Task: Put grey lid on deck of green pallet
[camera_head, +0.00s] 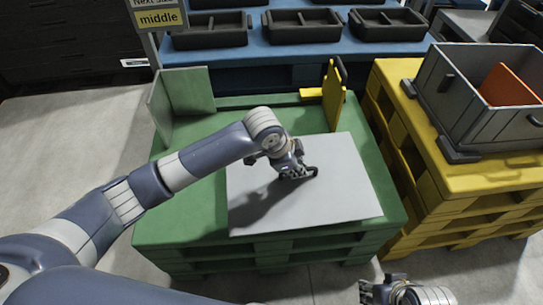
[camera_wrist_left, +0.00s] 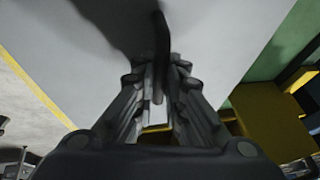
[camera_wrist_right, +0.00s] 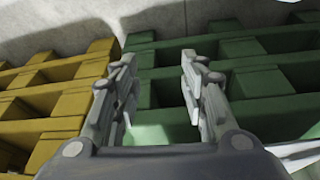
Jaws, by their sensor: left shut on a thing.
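The grey lid (camera_head: 335,205) is a flat plate over the deck of the green pallet (camera_head: 230,108), covering its middle and front right. Whether it touches the deck or hangs just above it, I cannot tell. My left gripper (camera_head: 297,173) is shut on the lid's dark handle near the middle of the plate. The lid (camera_wrist_left: 215,35) fills much of the left wrist view, with the left fingers (camera_wrist_left: 160,90) closed together at the handle. My right gripper (camera_head: 398,292) is low at the front, off the pallet; its fingers (camera_wrist_right: 160,80) are apart and empty.
The yellow pallet (camera_head: 410,150) to the right bears a grey crate (camera_head: 470,125) with an orange sheet. A blue table (camera_head: 280,53) with black trays lies behind.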

